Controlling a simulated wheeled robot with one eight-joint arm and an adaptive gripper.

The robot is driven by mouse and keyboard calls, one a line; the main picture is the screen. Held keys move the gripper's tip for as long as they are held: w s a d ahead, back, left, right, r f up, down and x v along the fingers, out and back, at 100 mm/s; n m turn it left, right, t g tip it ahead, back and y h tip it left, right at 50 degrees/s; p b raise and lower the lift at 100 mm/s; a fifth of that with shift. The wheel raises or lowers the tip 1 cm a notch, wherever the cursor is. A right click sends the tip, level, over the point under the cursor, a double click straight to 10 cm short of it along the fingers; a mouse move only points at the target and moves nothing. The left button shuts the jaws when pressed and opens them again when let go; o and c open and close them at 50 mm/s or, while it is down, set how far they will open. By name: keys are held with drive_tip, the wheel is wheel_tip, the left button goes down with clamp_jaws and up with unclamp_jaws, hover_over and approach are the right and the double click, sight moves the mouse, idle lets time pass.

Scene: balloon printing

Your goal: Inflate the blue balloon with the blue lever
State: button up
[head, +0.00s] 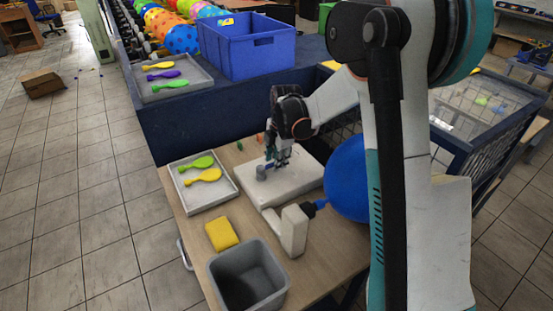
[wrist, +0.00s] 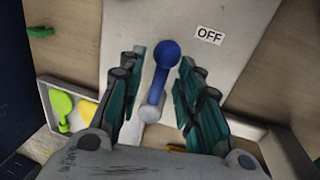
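The blue balloon (head: 346,180) is large and round, on the nozzle at the right of the white machine (head: 293,229). My arm hides its right part. The blue lever (wrist: 160,75) has a round knob and stands on a grey pivot on the machine's white top. An "OFF" label (wrist: 209,35) lies just right of the knob. My gripper (wrist: 162,78) is open, with one finger on each side of the lever and visible gaps between. In the head view my gripper (head: 277,158) is low over the machine, partly covering the lever.
A tray (head: 186,207) with green and yellow deflated balloons lies left on the table. A yellow sponge (head: 221,234) and a grey bin (head: 248,279) are in front. A blue crate (head: 245,50) and another balloon tray (head: 152,97) sit on the counter behind.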

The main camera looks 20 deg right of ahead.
wheel_tip(320, 180, up, 12)
drive_tip(key=s, duration=0.2)
drive_tip(key=shift+s+d, duration=0.15)
drive_tip(key=shift+d, duration=0.1)
drive_tip(key=shift+f, duration=0.1)
idle(0.5)
drive_tip(key=s+a+r+m+t, duration=0.1)
drive_tip(key=s+a+r+m, duration=0.1)
drive_tip(key=s+r+m, duration=0.4)
drive_tip(key=s+a+r+m+t, duration=0.1)
drive_tip(key=s+m, duration=0.2)
drive_tip(key=s, duration=0.5)
drive_tip(key=s+a+f+m+t, duration=0.2)
drive_tip(key=s+m+t, duration=0.1)
drive_tip(key=s+m, duration=0.8)
drive_tip(key=shift+s+a+f, duration=0.2)
drive_tip(key=shift+s+f, duration=0.2)
drive_tip(key=shift+s, duration=1.4)
